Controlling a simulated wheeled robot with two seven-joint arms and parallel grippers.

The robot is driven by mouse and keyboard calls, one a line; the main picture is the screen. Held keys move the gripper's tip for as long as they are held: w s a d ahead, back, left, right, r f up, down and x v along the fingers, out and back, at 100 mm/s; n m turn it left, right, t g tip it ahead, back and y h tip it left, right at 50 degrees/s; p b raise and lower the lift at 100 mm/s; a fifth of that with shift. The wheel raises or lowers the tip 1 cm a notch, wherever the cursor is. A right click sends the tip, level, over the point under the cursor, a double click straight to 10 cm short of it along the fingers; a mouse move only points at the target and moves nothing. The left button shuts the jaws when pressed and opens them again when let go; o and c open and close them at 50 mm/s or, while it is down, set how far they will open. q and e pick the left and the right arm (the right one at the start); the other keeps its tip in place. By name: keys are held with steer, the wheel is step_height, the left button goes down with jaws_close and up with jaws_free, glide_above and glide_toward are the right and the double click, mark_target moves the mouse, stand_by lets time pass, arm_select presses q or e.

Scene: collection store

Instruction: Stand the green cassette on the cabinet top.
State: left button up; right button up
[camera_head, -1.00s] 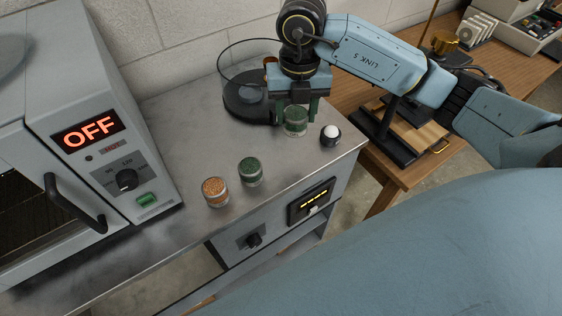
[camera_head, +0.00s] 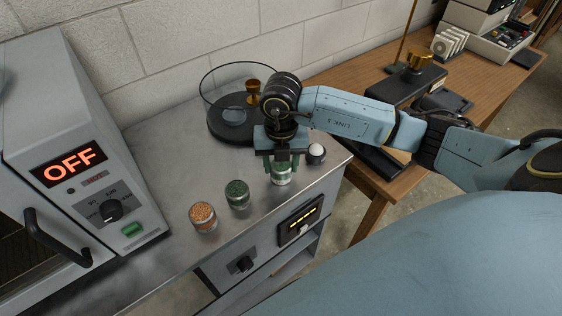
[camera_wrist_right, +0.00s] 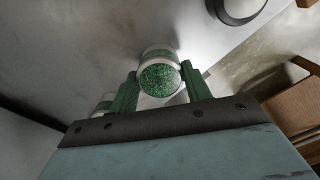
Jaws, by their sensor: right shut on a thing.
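My right gripper (camera_head: 281,166) points down over the front right part of the steel cabinet top (camera_head: 178,150). It is shut on a short round green cassette (camera_head: 282,176) with pale bands and green grains. The right wrist view shows its green grainy end (camera_wrist_right: 160,78) between the two green fingers (camera_wrist_right: 159,91). The cassette looks roughly upright; I cannot tell whether it touches the cabinet top. A darker green container (camera_head: 237,194) stands to its left on the top. My left gripper is not in view.
An orange-grained container (camera_head: 203,216) stands beside the dark green one. A white ball in a black holder (camera_head: 316,153) is close to my right gripper. A round black base with a clear rim (camera_head: 232,123) lies behind. An oven reading OFF (camera_head: 75,165) stands left.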

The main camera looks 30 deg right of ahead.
mark_target(281, 164)
steer(key=o, duration=0.6)
steer(key=shift+f, duration=0.15)
steer(key=o, duration=0.4)
step_height(281, 164, up, 12)
steer(key=shift+r, duration=0.25)
